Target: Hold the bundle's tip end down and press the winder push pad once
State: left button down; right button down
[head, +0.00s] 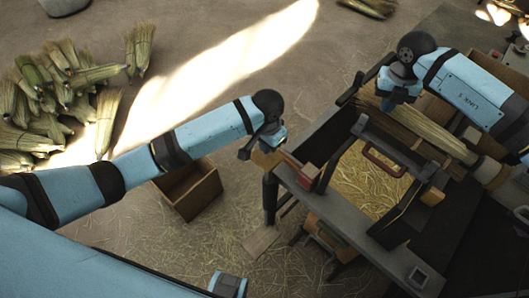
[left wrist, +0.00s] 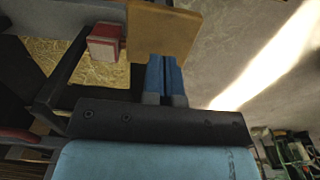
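The straw bundle (head: 432,130) lies across the dark bench in the head view, running from upper left to lower right. My right gripper (head: 388,103) is over its upper-left end, with the fingers pointing down at the straw; their gap and any contact are unclear. My left gripper (head: 264,146) is at the bench's left corner; its blue fingers (left wrist: 163,72) are together and empty. Their tips are close to a tan block (left wrist: 165,28); contact is unclear. A red block, possibly the push pad (head: 308,172), is just right of it and also shows in the left wrist view (left wrist: 103,42).
A wooden crate (head: 190,190) stands on the floor below my left arm. Several straw bundles (head: 50,85) lie at the upper left. Straw litters the floor.

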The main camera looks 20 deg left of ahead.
pick_arm(q)
notch_tip(320, 180, up, 12)
jog(key=shift+f, duration=0.25)
pick_arm(e)
jog(key=shift+f, duration=0.15)
dwell(1.4)
